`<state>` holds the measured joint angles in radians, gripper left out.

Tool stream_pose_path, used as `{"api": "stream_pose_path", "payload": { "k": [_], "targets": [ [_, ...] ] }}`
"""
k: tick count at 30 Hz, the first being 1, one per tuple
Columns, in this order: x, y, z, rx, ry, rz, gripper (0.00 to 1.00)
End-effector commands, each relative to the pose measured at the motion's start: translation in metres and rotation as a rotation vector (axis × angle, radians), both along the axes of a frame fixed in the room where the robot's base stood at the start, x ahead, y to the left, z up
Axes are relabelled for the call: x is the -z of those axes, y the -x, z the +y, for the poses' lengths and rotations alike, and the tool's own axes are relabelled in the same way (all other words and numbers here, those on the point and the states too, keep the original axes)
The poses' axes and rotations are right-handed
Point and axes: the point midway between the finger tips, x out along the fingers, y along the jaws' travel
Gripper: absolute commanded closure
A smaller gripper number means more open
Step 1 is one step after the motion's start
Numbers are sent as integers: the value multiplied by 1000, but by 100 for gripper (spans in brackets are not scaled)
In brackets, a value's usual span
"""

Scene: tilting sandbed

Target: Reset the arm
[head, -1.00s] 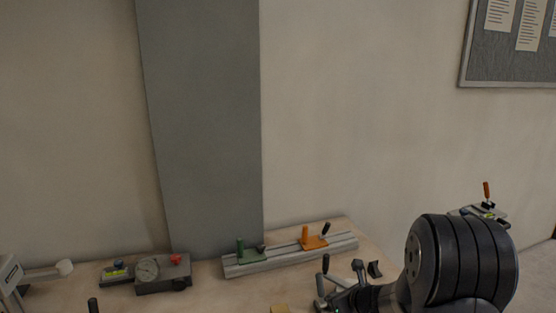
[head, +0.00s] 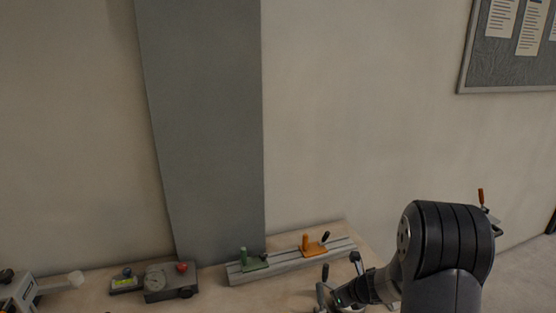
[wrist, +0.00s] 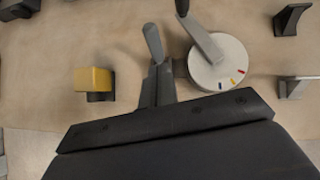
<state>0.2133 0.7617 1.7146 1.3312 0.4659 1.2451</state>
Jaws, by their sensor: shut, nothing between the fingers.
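My gripper (wrist: 159,75) shows in the wrist view as two narrow dark fingers, shut together with nothing between them, beyond the wide dark wrist housing. A round pale dial (wrist: 218,65) with red, yellow and dark marks and a grey lever lies just right of the fingers. A grey rounded handle (wrist: 152,42) shows right at the fingertips; I cannot tell whether they touch it. A yellow block (wrist: 93,80) on a dark base is to the left. In the head view my arm reaches down to the bench at the lower right, and the gripper's tips are hard to make out.
A grey rail (head: 290,262) carries a green clamp (head: 253,261) and an orange clamp (head: 313,248). A gauge box (head: 170,282) with a red knob stands left of it. A grey panel (head: 205,130) rises behind. The space above the bench is clear.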

Motion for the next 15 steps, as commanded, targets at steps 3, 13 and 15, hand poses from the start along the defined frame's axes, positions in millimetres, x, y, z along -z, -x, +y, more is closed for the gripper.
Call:
{"api": "stream_pose_path", "payload": {
  "k": [3, 13, 15],
  "targets": [
    [-24, 6, -6, 1, 1, -5, 100],
    [-80, 23, -20, 2, 1, -3, 100],
    [-56, 19, -14, 0, -4, 7, 100]
  ]
}}
